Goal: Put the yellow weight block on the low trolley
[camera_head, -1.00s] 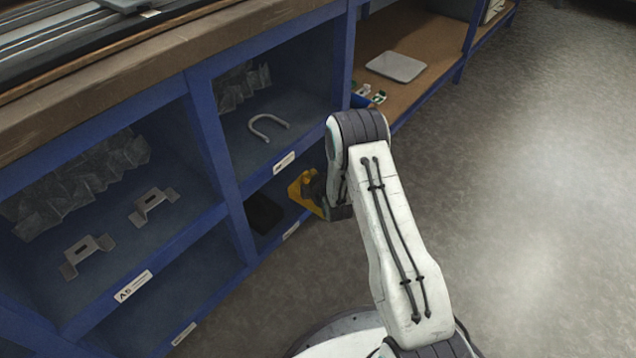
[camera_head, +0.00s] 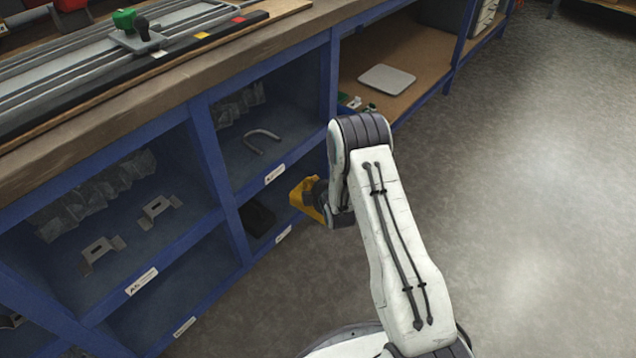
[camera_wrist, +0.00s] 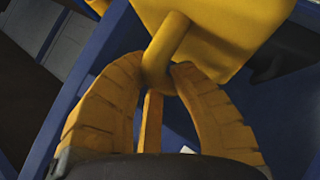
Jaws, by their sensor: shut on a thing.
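The yellow weight block (camera_wrist: 215,35) fills the top of the wrist view, with a yellow handle (camera_wrist: 163,50) sticking out toward me. In the head view the yellow block (camera_head: 306,198) shows in front of the blue shelving, held at the end of my arm. My gripper there (camera_head: 326,200) is dark and partly hidden by my wrist. No low trolley can be made out in these frames.
Blue shelving (camera_head: 222,185) stands close on the left, holding metal brackets (camera_head: 100,252), a U-shaped part (camera_head: 262,140) and a black item (camera_head: 258,216). A workbench top (camera_head: 150,95) lies above it. Grey floor (camera_head: 520,190) is clear on the right.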

